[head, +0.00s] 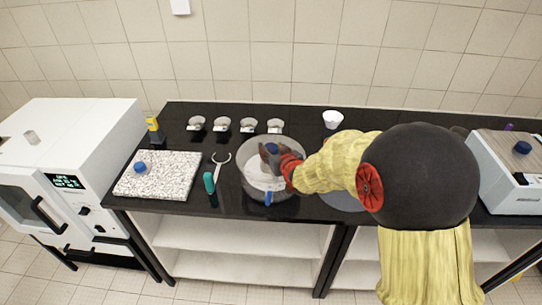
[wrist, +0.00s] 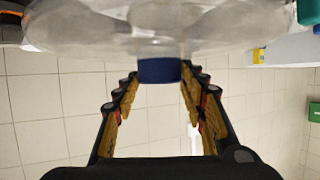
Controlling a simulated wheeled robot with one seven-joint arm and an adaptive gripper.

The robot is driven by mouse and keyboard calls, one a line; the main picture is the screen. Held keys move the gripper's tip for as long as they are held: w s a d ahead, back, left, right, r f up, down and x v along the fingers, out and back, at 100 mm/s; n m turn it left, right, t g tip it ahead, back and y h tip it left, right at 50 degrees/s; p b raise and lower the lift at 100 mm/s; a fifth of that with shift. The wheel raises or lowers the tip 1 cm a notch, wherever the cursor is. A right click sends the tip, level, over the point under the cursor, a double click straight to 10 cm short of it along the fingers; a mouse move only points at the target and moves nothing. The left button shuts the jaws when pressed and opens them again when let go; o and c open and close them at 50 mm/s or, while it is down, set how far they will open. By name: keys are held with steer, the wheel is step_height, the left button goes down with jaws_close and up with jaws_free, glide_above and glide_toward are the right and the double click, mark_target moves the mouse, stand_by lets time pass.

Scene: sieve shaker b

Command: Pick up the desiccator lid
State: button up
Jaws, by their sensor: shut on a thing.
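The desiccator (head: 258,190) is a round glass vessel on the black counter, with a blue part at its front. Its clear lid fills the top of the wrist view (wrist: 215,28), with a dark blue knob (wrist: 159,71) in the middle. The knob also shows in the head view (head: 273,150). My gripper (head: 268,158) is at the lid's top, its fingers on either side of the knob and shut on it. In the wrist view the fingers (wrist: 159,82) flank the knob. I cannot tell whether the lid touches the bowl; my gripper partly hides it.
A speckled slab (head: 170,185) with a small blue-topped item lies left. Teal-handled tongs (head: 210,182) lie close beside the desiccator. Several small dishes (head: 221,125) line the back, and a white cup (head: 333,119) stands behind my arm. A white oven (head: 75,140) is far left, a boxy device (head: 505,165) right.

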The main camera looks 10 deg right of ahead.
steer(key=c, duration=0.8)
steer(key=shift+r, duration=0.15)
